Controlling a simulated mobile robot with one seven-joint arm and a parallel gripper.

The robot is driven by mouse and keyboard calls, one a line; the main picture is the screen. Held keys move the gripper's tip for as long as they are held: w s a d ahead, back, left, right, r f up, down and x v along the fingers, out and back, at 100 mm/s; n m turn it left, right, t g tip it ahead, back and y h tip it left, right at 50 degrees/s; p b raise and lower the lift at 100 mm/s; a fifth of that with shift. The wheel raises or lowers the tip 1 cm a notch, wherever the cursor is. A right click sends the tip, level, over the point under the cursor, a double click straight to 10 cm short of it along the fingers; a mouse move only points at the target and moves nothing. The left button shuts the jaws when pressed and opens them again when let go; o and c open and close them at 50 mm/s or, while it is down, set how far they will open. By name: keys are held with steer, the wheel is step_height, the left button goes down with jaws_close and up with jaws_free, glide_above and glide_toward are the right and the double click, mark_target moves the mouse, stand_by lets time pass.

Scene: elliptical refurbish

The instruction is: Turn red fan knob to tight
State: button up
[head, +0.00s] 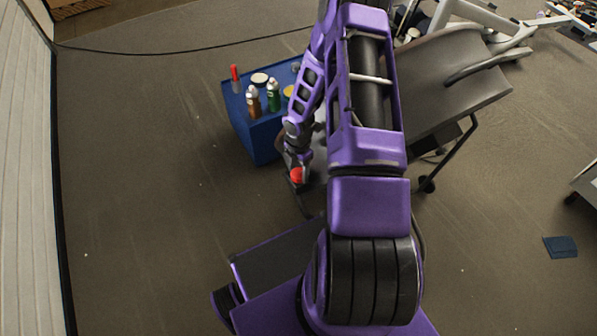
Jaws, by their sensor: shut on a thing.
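The red fan knob (297,174) shows as a small red shape at the lower end of my purple arm, low in front of the blue box. My gripper (296,183) is at the knob and shut on it. The fingers are small and dark here, so their exact grip on the knob is hard to see. A dark thin part runs down below the knob toward the floor. Most of what the knob is fixed to is hidden by my arm, and no tight mark is readable.
A blue box (262,137) just behind the gripper bears several bottles, including a green one (273,96) and an orange-brown one (253,102). Grey exercise equipment (455,85) stands at the right. A dark blue flat thing (560,247) lies far right. The floor at left is clear.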

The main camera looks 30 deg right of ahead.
steer(key=m+b, duration=0.1)
steer(key=m, duration=0.3)
steer(key=shift+f+m, duration=0.1)
steer(key=shift+m, duration=0.3)
steer(key=m+b, duration=0.1)
steer(key=m, duration=0.2)
steer(key=shift+w+m+b, duration=0.1)
steer(key=shift+m+b, duration=0.2)
steer(key=shift+b, duration=0.1)
steer(key=m+b, duration=0.1)
steer(key=m, duration=0.2)
steer(key=shift+m, duration=0.3)
steer(key=shift+m+b, duration=0.6)
steer(key=shift+m, duration=1.1)
steer(key=o, duration=1.4)
steer(key=shift+d, duration=0.1)
